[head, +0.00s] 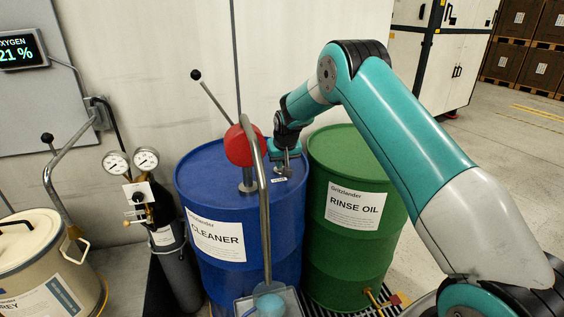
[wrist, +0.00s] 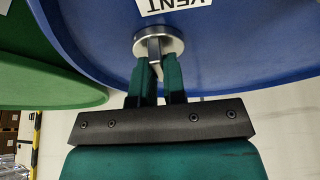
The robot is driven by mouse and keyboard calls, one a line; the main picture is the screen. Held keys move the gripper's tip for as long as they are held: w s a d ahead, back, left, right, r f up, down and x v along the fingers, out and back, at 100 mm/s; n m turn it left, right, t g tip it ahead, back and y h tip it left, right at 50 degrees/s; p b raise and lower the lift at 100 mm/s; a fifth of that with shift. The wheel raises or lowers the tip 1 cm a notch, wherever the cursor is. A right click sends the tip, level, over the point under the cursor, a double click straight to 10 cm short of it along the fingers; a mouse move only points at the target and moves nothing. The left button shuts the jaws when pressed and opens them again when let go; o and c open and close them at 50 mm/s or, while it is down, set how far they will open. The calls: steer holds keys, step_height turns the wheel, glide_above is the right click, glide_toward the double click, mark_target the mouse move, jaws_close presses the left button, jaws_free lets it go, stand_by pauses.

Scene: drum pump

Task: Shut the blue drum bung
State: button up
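The blue drum (head: 240,268) stands in the middle of the head view, with a white CLEANER label. Its bung (wrist: 172,43) is a round silver disc with a bar handle, on the drum top beside a VENT label (wrist: 165,5). In the head view the bung (head: 286,171) sits at the right of the drum top, partly hidden by my gripper. My gripper (wrist: 160,65) comes down over it, its two green fingers close together on either side of the bar handle. They look shut on the handle. The bar's lower part is hidden between them.
A red pump ball (head: 239,146) and a curved steel pipe (head: 264,215) rise close left of my gripper. A green RINSE OIL drum (head: 350,255) stands right. Gas cylinder (head: 182,265) and cream drum (head: 40,265) stand left. Open floor lies at the right.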

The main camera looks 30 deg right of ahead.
jaws_close()
steer(key=shift+a+f+m+b, duration=0.1)
steer(key=shift+f+m+b, duration=0.05)
steer(key=shift+m+b, duration=0.5)
steer(key=shift+m+g+h+b, duration=0.35)
steer(key=shift+m+h, duration=0.25)
steer(key=shift+m, duration=0.65)
steer(key=shift+r+m, duration=0.2)
steer(key=shift+m, duration=0.2)
steer(key=o, duration=0.6)
jaws_free()
